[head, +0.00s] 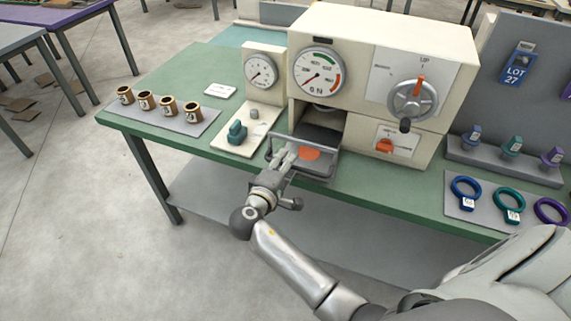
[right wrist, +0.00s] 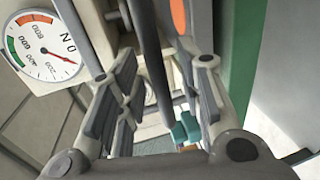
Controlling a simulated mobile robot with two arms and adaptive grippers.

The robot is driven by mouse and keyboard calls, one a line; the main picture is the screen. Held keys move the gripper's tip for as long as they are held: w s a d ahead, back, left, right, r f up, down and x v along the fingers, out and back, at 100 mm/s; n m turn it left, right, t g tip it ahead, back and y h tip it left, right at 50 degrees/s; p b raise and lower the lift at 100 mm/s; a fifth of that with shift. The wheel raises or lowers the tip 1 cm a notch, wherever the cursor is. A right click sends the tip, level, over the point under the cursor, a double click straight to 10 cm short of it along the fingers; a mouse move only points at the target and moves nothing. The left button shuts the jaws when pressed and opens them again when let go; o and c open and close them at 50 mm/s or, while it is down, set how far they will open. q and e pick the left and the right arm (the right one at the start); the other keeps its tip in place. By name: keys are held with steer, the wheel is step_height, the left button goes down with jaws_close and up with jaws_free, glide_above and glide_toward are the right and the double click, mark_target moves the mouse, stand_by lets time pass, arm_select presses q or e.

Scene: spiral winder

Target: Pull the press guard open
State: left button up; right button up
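The press (head: 380,45) is a cream machine on the green bench. Its press guard (head: 322,175) is a dark grey frame with a bar, low at the front of the press opening. An orange disc (head: 310,153) shows inside the guard. My right gripper (head: 281,158) is at the left part of the guard. In the right wrist view, a dark bar (right wrist: 152,55) runs between the spread fingers of my right gripper (right wrist: 165,95). Gaps show on both sides of the bar, so the fingers are not closed on it. My left gripper is not in view.
A teal knob (head: 237,132) stands on a cream panel left of the guard. Several brown cups (head: 146,100) stand farther left. Coloured rings (head: 508,207) lie on a grey mat at right. A hand wheel (head: 413,99) and orange switch (head: 384,146) project from the press front.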

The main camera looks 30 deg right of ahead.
steer(key=v, duration=1.2)
steer(key=shift+s, duration=0.1)
step_height(320, 180, down, 19)
steer(key=s+a+n+g+y, duration=0.1)
steer(key=a+n+y, duration=0.15)
steer(key=y, duration=0.25)
steer(key=s+f+g+y, duration=0.2)
steer(key=s+f, duration=0.3)
steer(key=f, duration=0.4)
steer(key=s+f+g+y, duration=0.1)
steer(key=s+f, duration=0.4)
steer(key=f, duration=0.3)
steer(key=s+d+f+m+g+y, duration=0.1)
steer(key=s+d+f+m, duration=0.1)
steer(key=s+f, duration=0.3)
steer(key=s+d+f+m+g+y, duration=0.1)
steer(key=s+f, duration=0.5)
steer(key=s, duration=0.8)
steer(key=s+d+f+m+g+y, duration=0.2)
steer(key=s+d+f+m, duration=0.3)
steer(key=s, duration=0.5)
steer(key=shift+f+g, duration=0.3)
steer(key=shift+g, duration=0.2)
